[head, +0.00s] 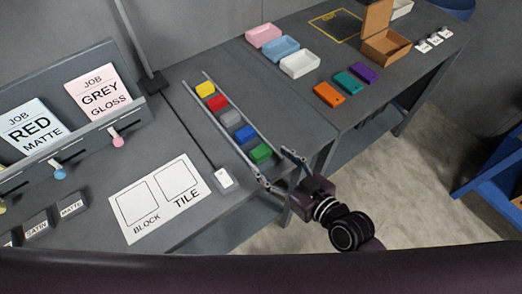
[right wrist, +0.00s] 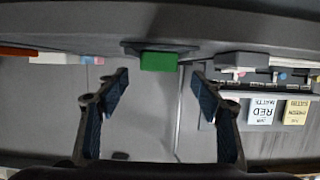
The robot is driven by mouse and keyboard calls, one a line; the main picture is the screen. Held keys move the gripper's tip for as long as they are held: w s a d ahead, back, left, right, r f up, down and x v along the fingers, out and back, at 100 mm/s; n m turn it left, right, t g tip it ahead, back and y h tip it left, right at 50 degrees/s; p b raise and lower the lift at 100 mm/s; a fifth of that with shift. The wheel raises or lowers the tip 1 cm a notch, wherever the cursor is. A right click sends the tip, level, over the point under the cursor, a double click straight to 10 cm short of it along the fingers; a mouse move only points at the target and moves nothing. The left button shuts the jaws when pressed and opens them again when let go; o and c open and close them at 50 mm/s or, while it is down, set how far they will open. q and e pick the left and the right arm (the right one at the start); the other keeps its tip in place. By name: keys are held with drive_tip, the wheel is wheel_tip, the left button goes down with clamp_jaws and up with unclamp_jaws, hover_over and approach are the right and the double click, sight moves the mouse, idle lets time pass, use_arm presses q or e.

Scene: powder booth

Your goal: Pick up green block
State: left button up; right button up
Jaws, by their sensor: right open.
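The green block (head: 261,153) lies at the near end of a sloped rail rack (head: 208,106), the closest in a row of coloured blocks. My right gripper (head: 272,163) is open and empty, just in front of this end, with its fingers pointing at the green block. In the right wrist view the green block (right wrist: 158,61) appears ahead, centred between the two spread fingers (right wrist: 160,76), and none of them seems to touch it. My left gripper is not in view.
Yellow (head: 205,89), red (head: 217,102), grey (head: 230,117) and blue (head: 245,134) blocks line the rack behind the green one. A white BLOCK/TILE card (head: 151,220) lies to the left. Coloured tiles, trays and a cardboard box (head: 386,46) sit on the right table.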

sight(262, 152)
drive_tip(key=p+x, duration=0.1)
drive_tip(key=x, duration=0.2)
drive_tip(key=shift+w+r, duration=0.15)
drive_tip(key=shift+w, duration=0.2)
drive_tip(key=shift+w+a+f, duration=0.25)
drive_tip(key=shift+w+a, duration=0.1)
drive_tip(key=shift+w, duration=0.05)
drive_tip(key=shift+c, duration=0.4)
drive_tip(key=c, duration=1.2)
drive_tip(key=shift+o, duration=0.2)
drive_tip(key=shift+r, duration=0.15)
